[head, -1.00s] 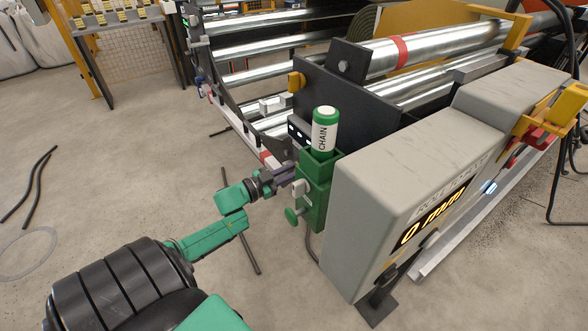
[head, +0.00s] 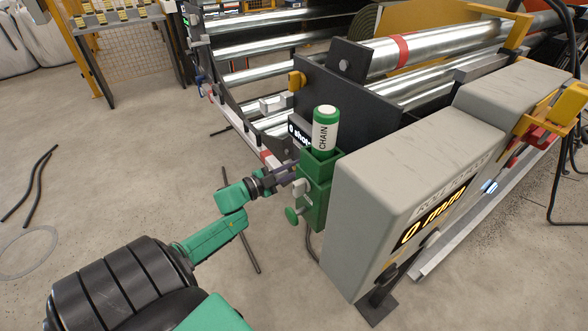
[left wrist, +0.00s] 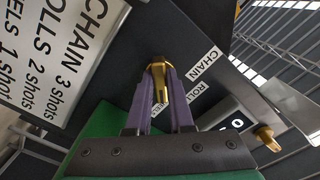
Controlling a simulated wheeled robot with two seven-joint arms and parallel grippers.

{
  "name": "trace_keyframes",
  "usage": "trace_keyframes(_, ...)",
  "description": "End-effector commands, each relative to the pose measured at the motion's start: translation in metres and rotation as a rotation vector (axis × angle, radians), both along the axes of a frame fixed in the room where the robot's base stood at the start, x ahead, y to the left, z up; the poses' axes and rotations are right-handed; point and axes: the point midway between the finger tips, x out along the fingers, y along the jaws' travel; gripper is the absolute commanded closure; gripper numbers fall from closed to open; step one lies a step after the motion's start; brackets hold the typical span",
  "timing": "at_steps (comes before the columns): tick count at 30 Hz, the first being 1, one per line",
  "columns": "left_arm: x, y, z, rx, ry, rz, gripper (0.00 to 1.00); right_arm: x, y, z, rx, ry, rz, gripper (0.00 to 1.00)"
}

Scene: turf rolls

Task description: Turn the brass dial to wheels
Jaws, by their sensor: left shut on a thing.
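In the left wrist view the brass dial (left wrist: 158,82) sits on a dark panel. The purple fingers of my left gripper (left wrist: 161,90) are shut on it from both sides. White labels lie to its right: CHAIN (left wrist: 203,61), ROLLS (left wrist: 203,92) partly covered by a finger, and a third mostly hidden. I cannot tell which label the dial points to. In the head view my left gripper (head: 286,174) reaches the left side of the green box (head: 315,195); the dial is hidden there. My right gripper is not in view.
A CHAIN cartridge (head: 325,130) stands upright in the green box. A small display (head: 299,136) reads 0 shots. A placard (left wrist: 60,50) lists shots for chain, rolls and wheels. A grey cabinet (head: 400,180) stands close on the right; steel rollers (head: 270,75) lie behind.

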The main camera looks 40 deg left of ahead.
Motion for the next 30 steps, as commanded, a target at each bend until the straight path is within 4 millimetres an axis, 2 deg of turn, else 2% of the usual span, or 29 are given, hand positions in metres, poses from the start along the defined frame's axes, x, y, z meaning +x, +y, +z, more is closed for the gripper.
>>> trace_keyframes(8,0.000,0.000,-0.001,0.004,0.002,-0.001,1.00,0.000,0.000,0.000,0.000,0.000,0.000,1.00)
trace_keyframes(9,0.000,0.000,-0.001,0.004,0.002,-0.001,0.72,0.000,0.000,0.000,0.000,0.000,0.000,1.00)
trace_keyframes(11,0.000,0.000,-0.001,0.003,0.001,-0.001,0.50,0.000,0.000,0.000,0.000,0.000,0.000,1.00)
trace_keyframes(23,-0.005,0.001,-0.001,0.001,0.002,-0.001,0.50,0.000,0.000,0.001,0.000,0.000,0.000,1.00)
trace_keyframes(26,-0.017,0.005,-0.001,0.000,0.004,0.000,0.50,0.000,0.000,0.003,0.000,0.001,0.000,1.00)
trace_keyframes(30,-0.051,0.015,-0.001,0.001,0.007,0.002,0.50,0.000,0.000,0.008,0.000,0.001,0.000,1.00)
